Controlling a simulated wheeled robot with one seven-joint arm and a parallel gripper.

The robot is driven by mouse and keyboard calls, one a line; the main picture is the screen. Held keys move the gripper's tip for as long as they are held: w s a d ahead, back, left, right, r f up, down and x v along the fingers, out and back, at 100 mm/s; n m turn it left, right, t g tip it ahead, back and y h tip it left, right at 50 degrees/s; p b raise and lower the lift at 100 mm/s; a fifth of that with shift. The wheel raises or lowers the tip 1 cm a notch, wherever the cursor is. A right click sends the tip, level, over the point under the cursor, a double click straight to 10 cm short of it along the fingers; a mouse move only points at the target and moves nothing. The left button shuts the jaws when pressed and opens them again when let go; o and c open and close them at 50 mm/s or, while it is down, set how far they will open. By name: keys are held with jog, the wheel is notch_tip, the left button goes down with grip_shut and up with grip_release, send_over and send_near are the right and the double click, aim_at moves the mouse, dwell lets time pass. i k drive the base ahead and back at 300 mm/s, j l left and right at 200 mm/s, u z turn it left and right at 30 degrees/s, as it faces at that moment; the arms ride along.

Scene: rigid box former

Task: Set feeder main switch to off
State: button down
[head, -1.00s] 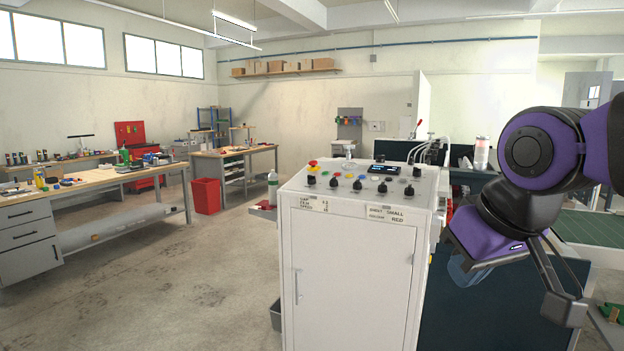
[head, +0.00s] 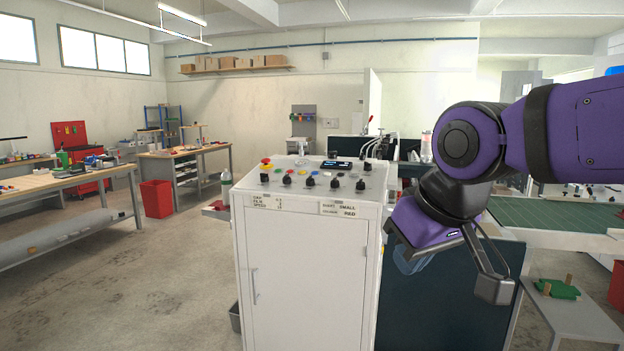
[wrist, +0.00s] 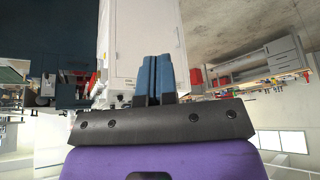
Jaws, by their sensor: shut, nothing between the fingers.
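A white control cabinet (head: 305,275) stands ahead of me in the head view. Its sloped top panel (head: 300,200) carries a row of black rotary knobs (head: 310,182), coloured buttons and a small display (head: 336,165). Which knob is the feeder main switch cannot be read at this size. My gripper (head: 408,262) is to the right of the cabinet, pointing down and apart from the panel. In the wrist view, the blue fingers (wrist: 154,75) are shut together with nothing between them, and the cabinet (wrist: 118,40) shows behind them, upside down.
A dark blue panel (head: 440,310) stands right of the cabinet. A grey table (head: 585,318) with a green part is at the far right. A red bin (head: 156,198) and workbenches (head: 70,180) are at the left.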

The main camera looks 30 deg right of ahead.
aim_at(264, 177)
jog(key=i+j+z, duration=0.1)
jog(key=i+j, duration=0.6)
jog(key=i+j+z, duration=0.15)
jog(key=i+j, duration=0.6)
jog(key=i+j+z, duration=0.1)
jog(key=i+j, duration=0.6)
jog(key=j, duration=0.15)
